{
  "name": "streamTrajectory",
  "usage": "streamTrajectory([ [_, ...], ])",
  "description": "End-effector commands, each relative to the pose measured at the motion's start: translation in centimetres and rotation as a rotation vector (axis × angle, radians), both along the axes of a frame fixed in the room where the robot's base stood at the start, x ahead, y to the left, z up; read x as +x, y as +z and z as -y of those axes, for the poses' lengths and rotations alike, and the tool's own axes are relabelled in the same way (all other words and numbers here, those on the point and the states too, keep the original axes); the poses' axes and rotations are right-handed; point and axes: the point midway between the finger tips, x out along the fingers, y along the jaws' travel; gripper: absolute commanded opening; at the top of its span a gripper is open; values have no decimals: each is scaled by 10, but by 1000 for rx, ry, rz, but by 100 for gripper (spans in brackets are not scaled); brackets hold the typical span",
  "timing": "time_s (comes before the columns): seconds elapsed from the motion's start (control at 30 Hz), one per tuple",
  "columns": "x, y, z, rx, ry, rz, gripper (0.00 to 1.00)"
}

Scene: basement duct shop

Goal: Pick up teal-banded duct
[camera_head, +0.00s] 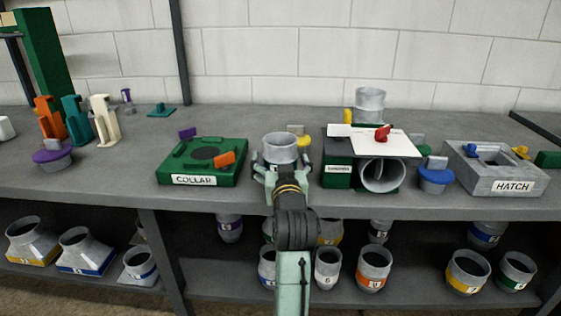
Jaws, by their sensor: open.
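My gripper (280,168) is over the bench, right of the green COLLAR block, with its fingers apart. A grey metal duct (281,141) stands upright at the gripper, its open rim showing between and beyond the fingers. I cannot tell whether the fingers touch it. Its lower part is hidden by my gripper, so no band colour shows on it. On the lower shelf at far right, a duct (515,269) carries a dark green or teal band; it is too small to be sure. Another plain duct (369,104) stands at the back of the bench.
The COLLAR block (204,178) is left of my gripper. A green box with a white top board (395,146) and a duct lying in it (381,176) is close on the right. The grey HATCH block (487,184) is farther right. Several banded ducts stand on the lower shelf.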

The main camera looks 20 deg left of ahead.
Motion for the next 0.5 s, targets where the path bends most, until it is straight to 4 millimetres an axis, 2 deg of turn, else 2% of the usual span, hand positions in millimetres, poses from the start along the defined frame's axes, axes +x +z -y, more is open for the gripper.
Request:
streamTrajectory([
  [0.1, 0, 0, 0, 0, 0, 0, 88],
  [0.5, 0, 0, 0, 0, 0, 0, 61],
])
